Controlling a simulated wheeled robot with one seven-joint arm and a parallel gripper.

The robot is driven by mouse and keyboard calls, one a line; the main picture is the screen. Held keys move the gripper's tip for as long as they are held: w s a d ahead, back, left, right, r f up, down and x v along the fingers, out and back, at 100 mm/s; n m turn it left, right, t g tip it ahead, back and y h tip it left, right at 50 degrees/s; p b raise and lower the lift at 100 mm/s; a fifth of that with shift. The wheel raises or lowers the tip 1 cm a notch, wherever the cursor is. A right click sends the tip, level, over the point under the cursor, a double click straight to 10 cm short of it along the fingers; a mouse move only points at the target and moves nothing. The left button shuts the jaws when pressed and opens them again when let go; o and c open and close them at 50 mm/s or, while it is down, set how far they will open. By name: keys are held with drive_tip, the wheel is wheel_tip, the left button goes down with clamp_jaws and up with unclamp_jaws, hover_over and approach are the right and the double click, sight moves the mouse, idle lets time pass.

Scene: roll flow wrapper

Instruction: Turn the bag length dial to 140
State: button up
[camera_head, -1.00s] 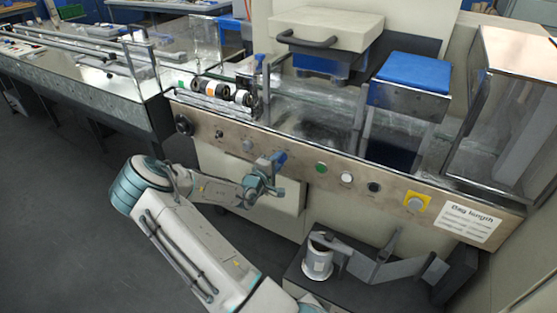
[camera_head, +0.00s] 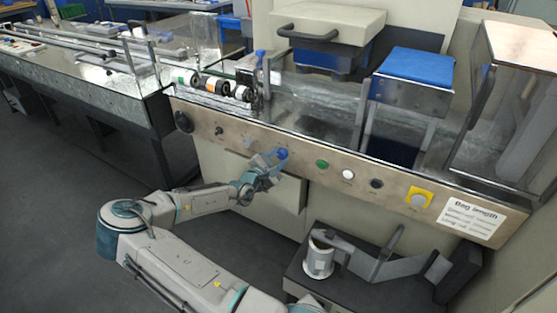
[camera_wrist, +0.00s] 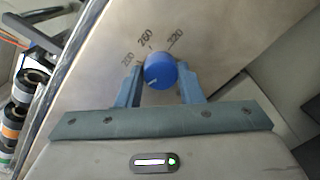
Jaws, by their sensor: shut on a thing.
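The blue bag length dial (camera_head: 283,153) is on the machine's metal front panel (camera_head: 300,168). In the wrist view the dial (camera_wrist: 160,69) sits between the two fingers of my gripper (camera_wrist: 161,84), which is shut on its sides. The gripper also shows in the head view (camera_head: 272,162). The printed marks 200, 260 and 320 show around the dial's upper side; marks lower down are hidden by the fingers and gripper body. A faint light line on the dial's face seems to point to the lower left, but it is hard to read.
Right of the dial are a green button (camera_head: 322,164), a white button (camera_head: 348,174), a black button (camera_head: 376,184) and a grey knob on a yellow plate (camera_head: 419,198). A bag length label (camera_head: 469,218) is at the far right. Small knobs lie to the left.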

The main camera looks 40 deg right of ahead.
idle(0.4)
drive_tip(key=o, duration=1)
drive_tip(key=shift+c, duration=0.2)
drive_tip(key=v, duration=1.3)
drive_tip(key=shift+a, duration=0.4)
drive_tip(key=shift+s, duration=0.1)
